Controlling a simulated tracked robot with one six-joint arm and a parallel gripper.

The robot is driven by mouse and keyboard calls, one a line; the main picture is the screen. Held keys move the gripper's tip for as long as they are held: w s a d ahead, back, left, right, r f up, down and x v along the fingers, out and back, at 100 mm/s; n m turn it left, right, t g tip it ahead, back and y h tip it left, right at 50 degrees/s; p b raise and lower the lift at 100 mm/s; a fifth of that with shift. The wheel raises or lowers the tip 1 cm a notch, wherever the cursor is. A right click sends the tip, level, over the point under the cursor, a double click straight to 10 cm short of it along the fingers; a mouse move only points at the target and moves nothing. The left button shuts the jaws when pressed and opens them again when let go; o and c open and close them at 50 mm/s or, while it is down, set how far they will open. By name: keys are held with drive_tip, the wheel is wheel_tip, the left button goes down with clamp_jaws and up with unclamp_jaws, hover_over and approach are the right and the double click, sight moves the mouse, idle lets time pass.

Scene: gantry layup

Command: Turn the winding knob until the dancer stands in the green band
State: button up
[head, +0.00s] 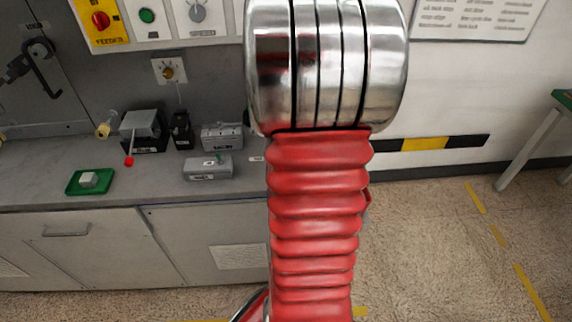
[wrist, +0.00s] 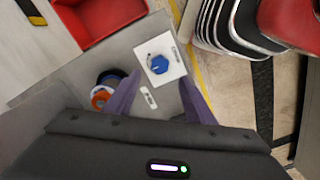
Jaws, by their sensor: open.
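In the wrist view a blue knob (wrist: 159,64) sits on a square white plate on a grey surface; it looks like the winding knob. My gripper (wrist: 160,77) is open, its two purple fingers apart and empty. The knob shows in the gap just beyond the fingertips; I cannot tell the distance, and no contact shows. A small pale strip with a dark slot (wrist: 148,97) lies between the fingers; I cannot tell whether it is the dancer's scale. I cannot make out the dancer or a green band. In the head view my arm hides the gripper and the blue knob.
Orange and dark spools (wrist: 102,95) stand beside the left finger, and a red bin (wrist: 105,15) is beyond. In the head view the grey bench (head: 45,160) holds a green tray (head: 76,184) and several grey fixtures (head: 207,168).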

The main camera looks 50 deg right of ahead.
wheel_tip(320, 180, down, 9)
drive_tip(key=shift+f, duration=0.2)
idle(0.3)
drive_tip(key=c, duration=1)
drive_tip(key=shift+a, duration=0.2)
drive_tip(key=shift+c, duration=0.3)
drive_tip(key=shift+d, duration=0.1)
